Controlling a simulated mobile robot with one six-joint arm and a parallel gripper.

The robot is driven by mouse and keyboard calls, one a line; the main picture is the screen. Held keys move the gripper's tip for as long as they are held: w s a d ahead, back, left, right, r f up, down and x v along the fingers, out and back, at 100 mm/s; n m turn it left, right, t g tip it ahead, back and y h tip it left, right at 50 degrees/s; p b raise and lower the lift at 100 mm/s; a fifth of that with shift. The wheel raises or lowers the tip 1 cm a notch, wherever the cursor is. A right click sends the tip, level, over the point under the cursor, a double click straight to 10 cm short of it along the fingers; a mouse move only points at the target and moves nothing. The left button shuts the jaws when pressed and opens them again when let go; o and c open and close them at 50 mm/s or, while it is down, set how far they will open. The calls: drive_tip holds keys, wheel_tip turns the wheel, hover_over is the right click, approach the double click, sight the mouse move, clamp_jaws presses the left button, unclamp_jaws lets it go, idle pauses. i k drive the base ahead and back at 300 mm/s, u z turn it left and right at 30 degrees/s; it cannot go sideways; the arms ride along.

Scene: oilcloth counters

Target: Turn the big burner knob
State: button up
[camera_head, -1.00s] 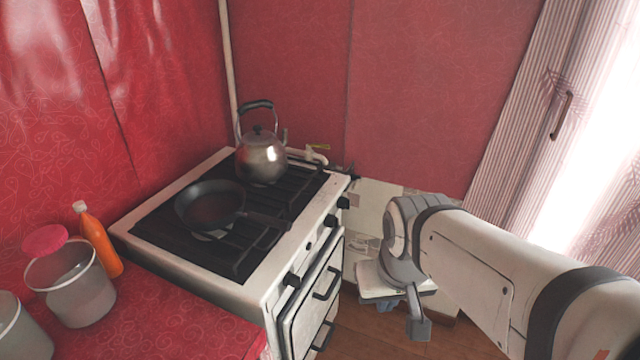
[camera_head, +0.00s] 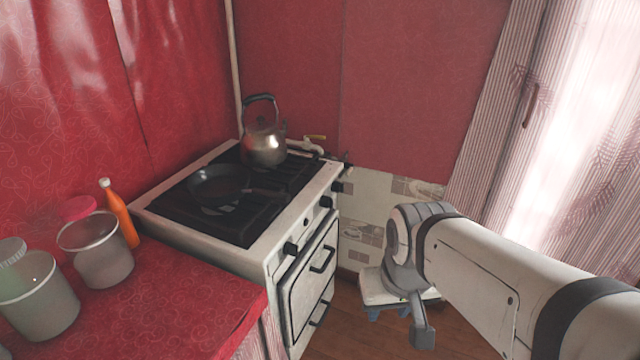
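The white stove (camera_head: 262,262) stands against the red wall, with black burner knobs along its front edge. The nearest knob (camera_head: 290,248) is at the left end of the front. Two more dark knobs, one of them (camera_head: 325,202) and the other (camera_head: 337,187), are farther back. Which knob is biggest cannot be told surely at this distance. My gripper (camera_head: 421,336) hangs at the end of my arm, in front of and to the right of the stove, apart from the knobs. Only a grey finger-like part shows, so its opening cannot be told.
A dark frying pan (camera_head: 216,186) and a metal kettle (camera_head: 264,148) sit on the stove top. The oven door handle (camera_head: 323,259) sticks out below the knobs. Jars (camera_head: 104,262) and an orange bottle (camera_head: 120,215) stand on the red counter. A low white stool (camera_head: 372,285) stands behind my arm.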

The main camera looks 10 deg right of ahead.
sight(325, 201)
drive_tip(key=z, duration=0.35)
drive_tip(key=i, duration=1.1)
drive_tip(key=u, duration=0.5)
